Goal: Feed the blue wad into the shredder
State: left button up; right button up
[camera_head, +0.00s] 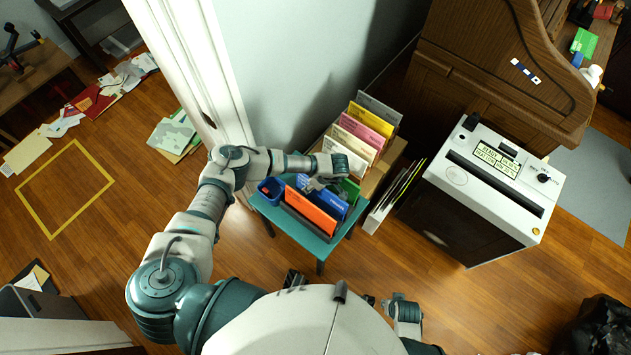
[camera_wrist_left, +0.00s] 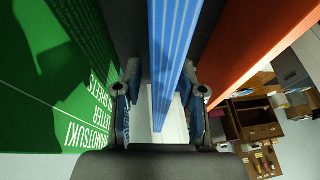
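The blue wad (camera_head: 331,207) stands upright in the teal tray table (camera_head: 317,248), between green papers and an orange wad (camera_head: 310,213). My left gripper (camera_head: 312,184) is down over the tray at the blue wad. In the left wrist view, my left gripper (camera_wrist_left: 165,105) is open, with one finger on each side of the blue wad (camera_wrist_left: 172,60). A pale gap shows between the left finger and the wad. The shredder (camera_head: 490,190) is a white-topped box with a long dark slot at the right. A white and teal part of my right arm shows at the bottom; its fingers cannot be made out.
Coloured folders (camera_head: 362,135) stand behind the tray, and thin dark-edged panels (camera_head: 393,197) lean to its right. A small blue bin (camera_head: 271,190) sits at the tray's left end. A wooden desk (camera_head: 500,75) stands behind the shredder. A black bag (camera_head: 600,328) lies at the lower right.

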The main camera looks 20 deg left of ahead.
pick_arm(q)
jog(key=shift+d+f, duration=0.1)
jog(key=shift+d, duration=0.15)
pick_arm(e)
jog(key=shift+w+d, duration=0.1)
jog(key=shift+d, duration=0.15)
pick_arm(q)
jog(key=shift+d, duration=0.1)
jog(key=shift+c, duration=0.4)
grip_shut()
jog(key=shift+a, duration=0.25)
pick_arm(e)
jog(key=shift+a, duration=0.1)
jog(key=shift+r, duration=0.15)
pick_arm(q)
jog(key=shift+d+r+p, duration=0.15)
jog(key=shift+r+p, duration=0.6)
jog(key=shift+r, duration=0.3)
pick_arm(e)
jog(key=shift+w+r, duration=0.15)
jog(key=shift+r, duration=0.5)
jog(key=shift+f, duration=0.15)
